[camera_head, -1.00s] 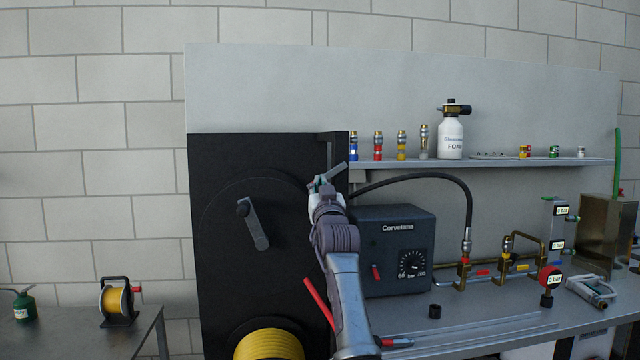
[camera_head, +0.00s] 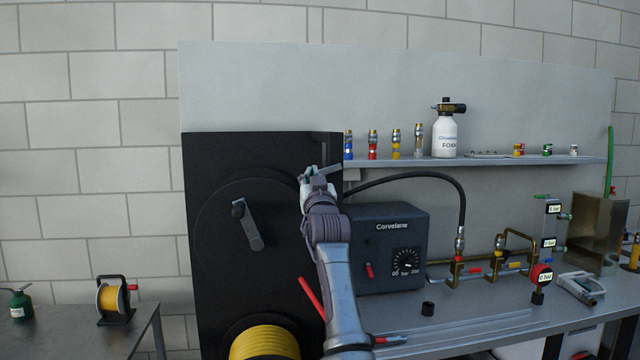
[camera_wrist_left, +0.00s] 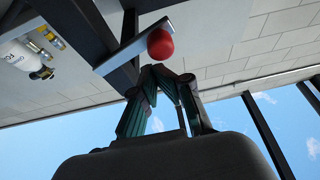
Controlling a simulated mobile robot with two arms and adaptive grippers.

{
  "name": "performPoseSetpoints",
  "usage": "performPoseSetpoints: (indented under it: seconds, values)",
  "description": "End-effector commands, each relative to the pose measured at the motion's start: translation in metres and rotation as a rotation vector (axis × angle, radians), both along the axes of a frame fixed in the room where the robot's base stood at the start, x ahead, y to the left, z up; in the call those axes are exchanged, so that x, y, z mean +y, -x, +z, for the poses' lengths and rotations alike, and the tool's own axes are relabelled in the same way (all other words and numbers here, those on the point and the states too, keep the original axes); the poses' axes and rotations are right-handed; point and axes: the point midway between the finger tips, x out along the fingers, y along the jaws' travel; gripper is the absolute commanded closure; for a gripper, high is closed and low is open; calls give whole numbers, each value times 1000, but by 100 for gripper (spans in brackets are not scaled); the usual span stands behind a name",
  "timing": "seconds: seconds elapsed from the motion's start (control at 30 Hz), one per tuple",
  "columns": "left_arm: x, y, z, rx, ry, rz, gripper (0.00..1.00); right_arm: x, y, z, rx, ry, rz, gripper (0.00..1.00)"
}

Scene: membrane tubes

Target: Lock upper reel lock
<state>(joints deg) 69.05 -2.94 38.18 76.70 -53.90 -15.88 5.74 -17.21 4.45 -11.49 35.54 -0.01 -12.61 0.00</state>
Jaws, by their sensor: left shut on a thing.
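The upper reel lock is a flat grey lever (camera_head: 333,170) at the upper right of the black reel housing (camera_head: 230,165). In the head view it lies at a shallow tilt, its right end slightly higher. In the left wrist view the grey lever (camera_wrist_left: 133,42) has a red knob (camera_wrist_left: 160,43) at its end. My left gripper (camera_head: 315,178) is at the lever's left part and covers the knob in the head view. In the left wrist view its fingertips (camera_wrist_left: 160,70) are closed together at the knob. My right gripper is out of view.
A crank handle (camera_head: 247,225) sits on the reel housing left of my arm. A red bar (camera_head: 312,297) stands beside my forearm above the yellow hose (camera_head: 264,343). The Corvelane box (camera_head: 385,245) and black hose (camera_head: 410,180) are close on the right.

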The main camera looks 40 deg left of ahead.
Motion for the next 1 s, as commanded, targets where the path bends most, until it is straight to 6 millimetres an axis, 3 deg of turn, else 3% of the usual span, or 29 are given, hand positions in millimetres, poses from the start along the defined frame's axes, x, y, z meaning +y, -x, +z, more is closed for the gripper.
performPoseSetpoints:
  seconds: [0.07, 0.1, 0.13, 0.53, 1.0]
  values:
    - [2, 1, 23, -2, -2, 0, 100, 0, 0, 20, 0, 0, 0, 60]
    - [-5, 5, 6, 1, -2, -1, 100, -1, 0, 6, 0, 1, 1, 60]
    - [-10, 9, 3, 0, -4, -1, 100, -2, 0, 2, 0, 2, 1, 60]
    - [-64, 51, -22, -4, -5, -3, 100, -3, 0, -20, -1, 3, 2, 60]
    - [-73, 58, -24, -4, -5, -2, 100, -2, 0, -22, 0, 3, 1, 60]
